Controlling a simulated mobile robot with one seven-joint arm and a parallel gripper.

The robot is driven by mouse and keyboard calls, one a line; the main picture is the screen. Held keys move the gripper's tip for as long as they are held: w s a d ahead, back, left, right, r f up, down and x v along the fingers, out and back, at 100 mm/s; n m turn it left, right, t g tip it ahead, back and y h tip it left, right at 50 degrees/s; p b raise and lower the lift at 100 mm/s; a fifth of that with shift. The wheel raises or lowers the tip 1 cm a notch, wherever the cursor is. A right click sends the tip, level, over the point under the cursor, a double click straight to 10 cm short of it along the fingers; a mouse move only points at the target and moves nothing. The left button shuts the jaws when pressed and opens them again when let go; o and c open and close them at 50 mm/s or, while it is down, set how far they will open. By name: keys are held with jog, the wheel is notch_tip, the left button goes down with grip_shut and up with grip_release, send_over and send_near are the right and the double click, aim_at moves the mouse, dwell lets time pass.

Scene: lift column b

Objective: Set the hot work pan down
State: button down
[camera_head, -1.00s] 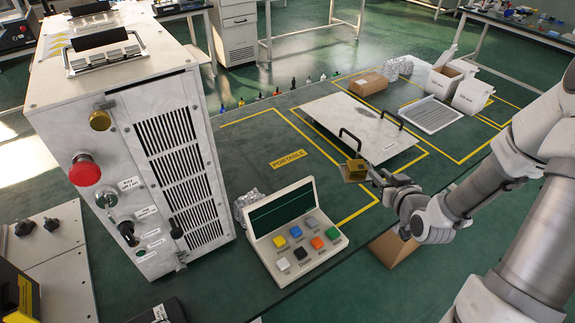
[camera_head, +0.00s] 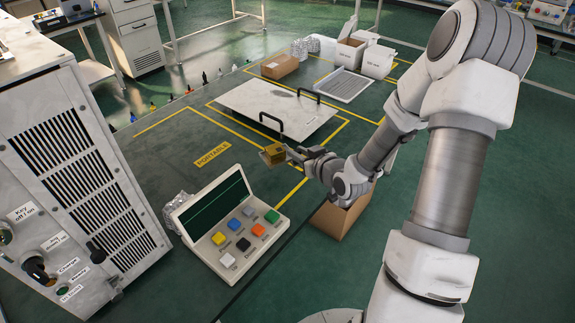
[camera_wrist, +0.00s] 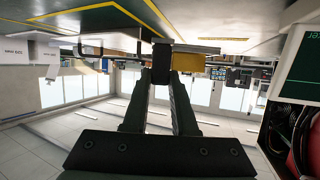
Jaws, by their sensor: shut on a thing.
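A flat pale metal pan (camera_head: 255,101) with two upright black handles lies on the green table inside yellow floor-style lines; I take it for the hot work pan. My gripper (camera_head: 292,154) is at the table's near edge, in front of the pan's near handle. It is shut on a small yellow block (camera_head: 272,153) with a dark part at the fingertips. The block also shows in the wrist view (camera_wrist: 189,61), which is upside down, beyond my closed fingers (camera_wrist: 163,64). Whether the block touches the table is unclear.
A control console (camera_head: 225,225) with coloured buttons stands at the near left, beside a large vented cabinet (camera_head: 75,160). An open brown box (camera_head: 338,218) is below the near edge.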

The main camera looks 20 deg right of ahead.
aim_at(293, 165)
jog(key=w, duration=0.1)
jog(key=w+a+f, duration=0.1)
jog(key=w+f, duration=0.1)
jog(key=shift+a, duration=0.3)
jog(key=shift+f+b, duration=0.55)
jog(key=shift+f, duration=1.4)
jog(key=shift+f, duration=0.2)
jog(key=c, duration=0.7)
grip_release()
jog(key=shift+r, duration=0.1)
